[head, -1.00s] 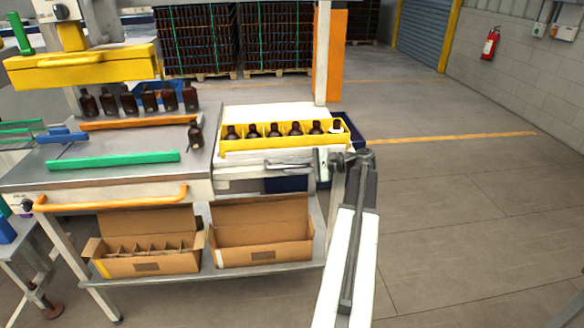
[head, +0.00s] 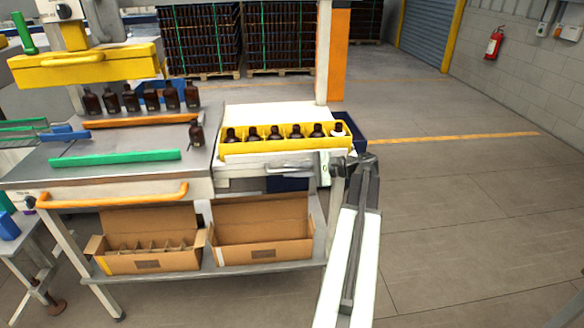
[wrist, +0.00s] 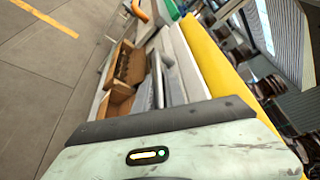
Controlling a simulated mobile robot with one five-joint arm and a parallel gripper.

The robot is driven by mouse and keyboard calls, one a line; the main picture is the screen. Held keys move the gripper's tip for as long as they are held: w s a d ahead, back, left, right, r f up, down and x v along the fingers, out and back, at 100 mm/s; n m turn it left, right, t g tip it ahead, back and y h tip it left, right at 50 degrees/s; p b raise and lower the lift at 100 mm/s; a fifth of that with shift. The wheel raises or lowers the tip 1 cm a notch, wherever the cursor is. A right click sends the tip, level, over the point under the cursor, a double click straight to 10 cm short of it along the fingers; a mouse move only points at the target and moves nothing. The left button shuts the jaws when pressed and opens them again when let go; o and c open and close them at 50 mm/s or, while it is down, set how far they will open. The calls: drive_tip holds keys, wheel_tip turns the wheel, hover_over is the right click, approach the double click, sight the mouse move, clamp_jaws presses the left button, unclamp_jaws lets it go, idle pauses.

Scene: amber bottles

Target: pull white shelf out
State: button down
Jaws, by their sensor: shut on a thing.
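The white shelf (head: 285,112) sits at the right end of the grey worktable, with a metal bar handle (head: 285,169) along its front. A yellow tray (head: 285,145) with several dark amber bottles stands on its front part. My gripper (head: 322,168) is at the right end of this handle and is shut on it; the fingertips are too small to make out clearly. In the wrist view, the pale gripper body with a dark edge fills the bottom and hides the grip. The yellow tray's long side (wrist: 212,58) runs beside it there.
Two open cardboard boxes, left (head: 150,250) and right (head: 262,232), stand on the lower rack under the worktable. A dark blue bin (head: 350,128) is behind the shelf's right side. More bottles (head: 140,97) stand on the worktable (head: 100,145). The floor to the right is clear.

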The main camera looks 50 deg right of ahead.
drive_tip(key=shift+s+a, duration=1.1)
drive_tip(key=shift+s, duration=0.15)
drive_tip(key=c, duration=1.4)
unclamp_jaws()
drive_tip(key=shift+s, duration=0.15)
drive_tip(key=p+v, duration=0.1)
drive_tip(key=v, duration=0.6)
drive_tip(key=shift+s+d+p, duration=0.25)
drive_tip(key=shift+p, duration=0.05)
